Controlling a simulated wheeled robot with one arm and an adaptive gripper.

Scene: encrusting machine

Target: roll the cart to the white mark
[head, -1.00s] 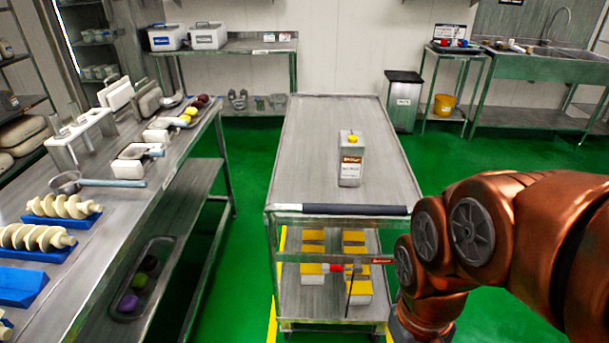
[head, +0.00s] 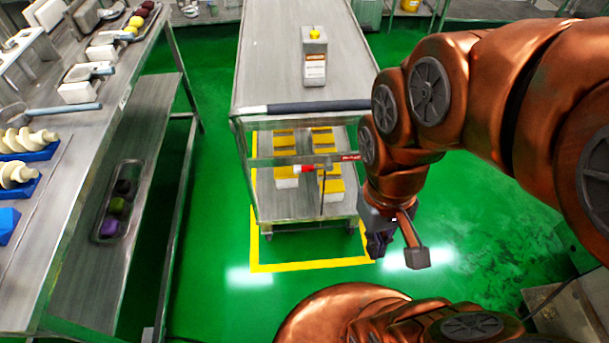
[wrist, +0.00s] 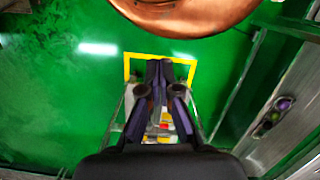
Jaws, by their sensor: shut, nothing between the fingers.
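The cart (head: 262,80) is a grey metal trolley with a dark push handle (head: 318,107) along its near edge. It stands inside a yellow floor outline (head: 310,267). A canister with a yellow cap (head: 314,62) is on its top, and several yellow-topped boxes (head: 286,178) are on its lower shelf. A red-and-black item (head: 325,164) hangs at its near end. My gripper (head: 376,248) points down just right of the cart's near end, apart from the handle; in the wrist view its fingers (wrist: 160,70) are together and empty. No white mark can be made out on the floor.
A long steel worktable (head: 60,110) with moulds and tools runs along the left, with a green aisle between it and the cart. A grey box (head: 575,295) with a cable is at the lower right. Green floor (head: 480,200) is open right of the cart.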

